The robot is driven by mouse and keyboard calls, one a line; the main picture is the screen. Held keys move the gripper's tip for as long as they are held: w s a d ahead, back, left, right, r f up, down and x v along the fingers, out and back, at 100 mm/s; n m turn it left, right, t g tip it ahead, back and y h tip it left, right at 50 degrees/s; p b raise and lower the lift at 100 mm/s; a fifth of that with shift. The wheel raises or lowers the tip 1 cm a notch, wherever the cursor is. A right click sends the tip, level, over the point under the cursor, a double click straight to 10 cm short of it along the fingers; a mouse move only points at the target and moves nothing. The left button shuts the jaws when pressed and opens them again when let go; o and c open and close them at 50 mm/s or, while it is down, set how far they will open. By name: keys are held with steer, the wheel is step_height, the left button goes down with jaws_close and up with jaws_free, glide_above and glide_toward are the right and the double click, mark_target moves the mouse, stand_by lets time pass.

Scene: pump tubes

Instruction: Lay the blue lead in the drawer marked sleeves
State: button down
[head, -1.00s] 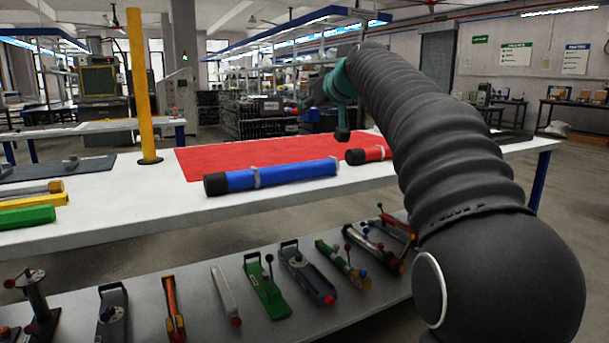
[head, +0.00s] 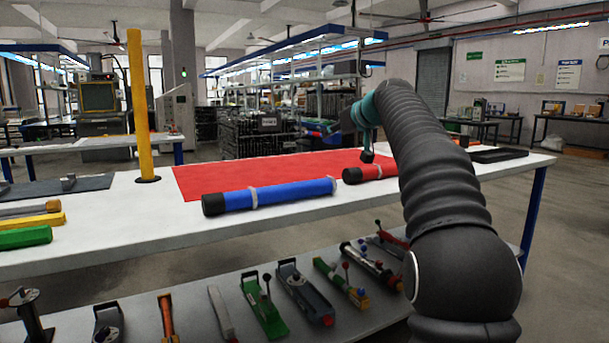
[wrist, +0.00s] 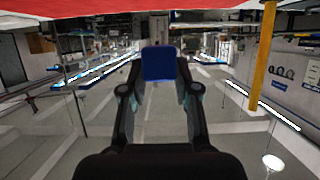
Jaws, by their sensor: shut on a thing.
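My gripper (head: 328,130) is raised over the far side of the table and points left in the head view. In the wrist view its two fingers (wrist: 160,84) are shut on a blue thing (wrist: 159,63), which shows as a small square end. The rest of its length is hidden, so I cannot tell for sure that it is the lead. A longer blue tube (head: 275,194) with a black end lies on the white table. No drawer marked sleeves can be made out in either view.
The white table (head: 110,228) carries a red mat (head: 260,172), a red tube (head: 375,172), a yellow post (head: 138,105) and several coloured bars at left. A lower shelf (head: 265,335) holds several pump-like tools.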

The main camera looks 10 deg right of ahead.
steer(key=w+a+f, duration=0.1)
steer(key=a, duration=0.1)
steer(key=w+a+f, duration=0.1)
steer(key=a+f, duration=0.1)
steer(key=w+a+f, duration=0.1)
steer(key=w+a, duration=0.1)
steer(key=shift+w+a+f, duration=0.1)
steer(key=shift+a+f, duration=0.3)
steer(key=shift+f+b, duration=0.9)
steer(key=shift+f, duration=1.1)
steer(key=shift+f+b, duration=0.4)
steer(key=shift+f+b, duration=0.3)
steer(key=c, duration=0.9)
jaws_free()
steer(key=shift+o, duration=0.2)
steer(key=shift+r, duration=0.1)
